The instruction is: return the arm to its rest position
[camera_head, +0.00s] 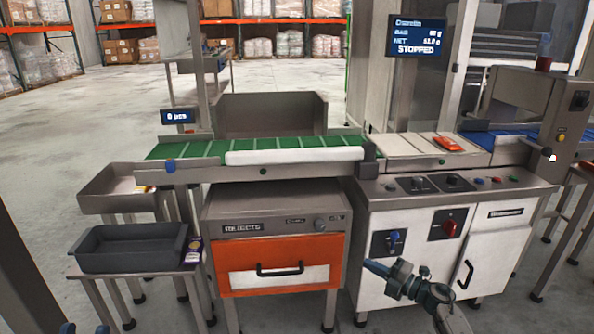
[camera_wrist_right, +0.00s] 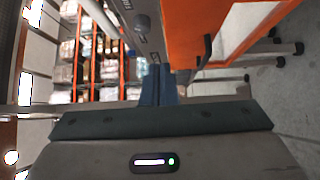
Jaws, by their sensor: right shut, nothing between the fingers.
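My right arm (camera_head: 440,298) reaches in from the bottom right in the head view. Its right gripper (camera_head: 370,266) points left in front of the white cabinet, below the blue and red knobs. In the right wrist view the two blue-grey fingers of this right gripper (camera_wrist_right: 159,72) are pressed together with nothing between them. Two blue fingertips of my left gripper (camera_head: 84,329) just show at the bottom left edge of the head view, apart from each other. The rest of the left gripper is out of frame.
The white cabinet (camera_head: 408,289) and the rejects unit with an orange drawer (camera_head: 280,251) stand before me. A dark grey tray (camera_head: 132,262) sits on a low stand at left. A red packet (camera_head: 447,145) lies on the weigher. Grey floor (camera_head: 80,110) is open at left.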

